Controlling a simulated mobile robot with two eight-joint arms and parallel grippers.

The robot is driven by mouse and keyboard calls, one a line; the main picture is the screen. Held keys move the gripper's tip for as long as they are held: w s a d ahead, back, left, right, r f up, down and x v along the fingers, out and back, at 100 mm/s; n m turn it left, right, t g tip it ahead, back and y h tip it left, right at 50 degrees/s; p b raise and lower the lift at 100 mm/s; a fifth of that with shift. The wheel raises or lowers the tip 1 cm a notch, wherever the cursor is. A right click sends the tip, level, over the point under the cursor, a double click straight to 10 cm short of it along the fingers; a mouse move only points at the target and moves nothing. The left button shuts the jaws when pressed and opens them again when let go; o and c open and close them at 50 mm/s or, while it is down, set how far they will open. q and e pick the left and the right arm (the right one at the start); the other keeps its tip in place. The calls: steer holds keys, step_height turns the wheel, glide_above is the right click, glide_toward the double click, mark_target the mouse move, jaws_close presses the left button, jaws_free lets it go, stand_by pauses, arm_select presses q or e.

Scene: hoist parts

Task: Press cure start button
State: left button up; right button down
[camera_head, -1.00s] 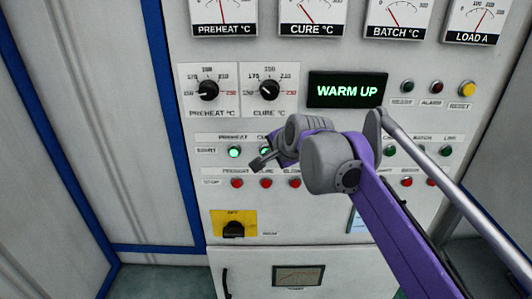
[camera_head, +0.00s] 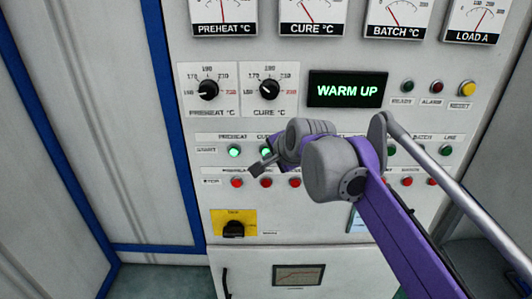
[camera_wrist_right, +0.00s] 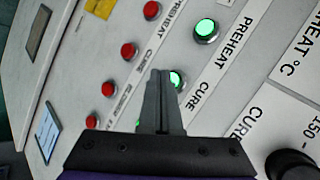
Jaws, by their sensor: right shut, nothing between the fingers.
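The cure start button (camera_head: 265,151) is a round green button in the START row, right of the preheat start button (camera_head: 234,152). It is lit and partly hidden by my right gripper (camera_head: 258,169). In the right wrist view the cure start button (camera_wrist_right: 177,79) glows green just right of the closed fingertips (camera_wrist_right: 160,74), which overlap its left edge. The preheat button (camera_wrist_right: 205,28) is also lit there. The right gripper is shut and empty, close to the panel; I cannot tell whether it touches. My left gripper is not in view.
Red stop buttons (camera_head: 237,183) lie in a row below the start row. Above are two dials (camera_head: 268,89) and a "WARM UP" display (camera_head: 346,90). A black switch on a yellow plate (camera_head: 234,229) is lower left. My right arm covers the panel's middle.

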steer(key=shift+s, duration=0.1)
steer(key=shift+s, duration=2.4)
